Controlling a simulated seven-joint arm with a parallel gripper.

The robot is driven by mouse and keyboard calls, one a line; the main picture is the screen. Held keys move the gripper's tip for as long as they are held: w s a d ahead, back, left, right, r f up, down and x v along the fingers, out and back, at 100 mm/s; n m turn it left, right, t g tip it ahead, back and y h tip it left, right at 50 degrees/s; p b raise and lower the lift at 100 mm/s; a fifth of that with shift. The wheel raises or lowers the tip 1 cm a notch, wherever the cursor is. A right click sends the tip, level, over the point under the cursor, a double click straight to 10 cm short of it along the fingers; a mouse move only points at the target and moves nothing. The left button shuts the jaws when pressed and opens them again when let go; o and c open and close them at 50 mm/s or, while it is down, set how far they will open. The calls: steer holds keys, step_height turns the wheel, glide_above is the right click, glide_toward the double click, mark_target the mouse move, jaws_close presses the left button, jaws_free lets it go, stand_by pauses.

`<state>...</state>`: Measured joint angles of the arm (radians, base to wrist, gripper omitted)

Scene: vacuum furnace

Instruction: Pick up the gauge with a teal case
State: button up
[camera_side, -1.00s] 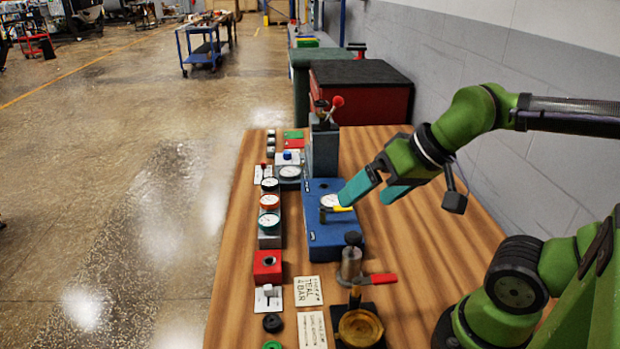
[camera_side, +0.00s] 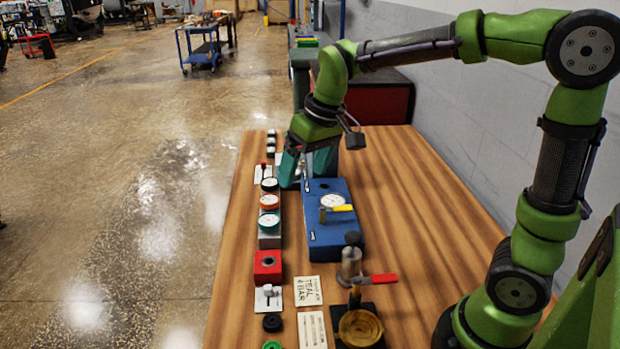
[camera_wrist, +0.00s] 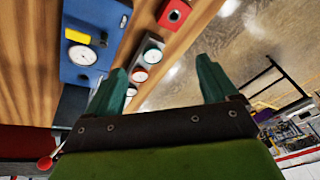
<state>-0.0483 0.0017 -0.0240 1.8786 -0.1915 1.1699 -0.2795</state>
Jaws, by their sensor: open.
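In the wrist view the teal gauge (camera_wrist: 153,54) shows between my fingers, beyond the orange-red one (camera_wrist: 140,74). My gripper (camera_side: 304,180) is open and empty, with its fingers pointing down. In the side view it is beyond the teal gauge and to its right, near the far ends of the rack and the blue box.
A blue box (camera_side: 322,240) with a dial and yellow-handled valve stands right of the rack. A red block (camera_side: 267,265) is at the rack's near end. Nearer are a valve with a red handle (camera_side: 381,280) and a card reading "TEAL 4 BAR" (camera_side: 308,291). The table's right side is clear.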

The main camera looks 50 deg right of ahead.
steer(key=w+f+n+g+h, duration=0.1)
steer(key=w+f+n+g, duration=0.3)
steer(key=w, duration=0.8)
steer(key=n, duration=0.4)
glide_above(268, 219)
steer(key=shift+t, duration=0.4)
steer(key=f, duration=0.8)
steer(key=shift+w+a+f, duration=0.1)
steer(key=shift+a+f, duration=0.25)
steer(key=shift+d+f, duration=0.2)
steer(key=shift+f, duration=1.2)
steer(key=shift+d+f, duration=0.2)
steer(key=shift+f, duration=1.15)
steer(key=shift+c, duration=0.2)
steer(key=c, duration=1.2)
steer(key=shift+o, duration=0.2)
steer(key=shift+r, duration=0.1)
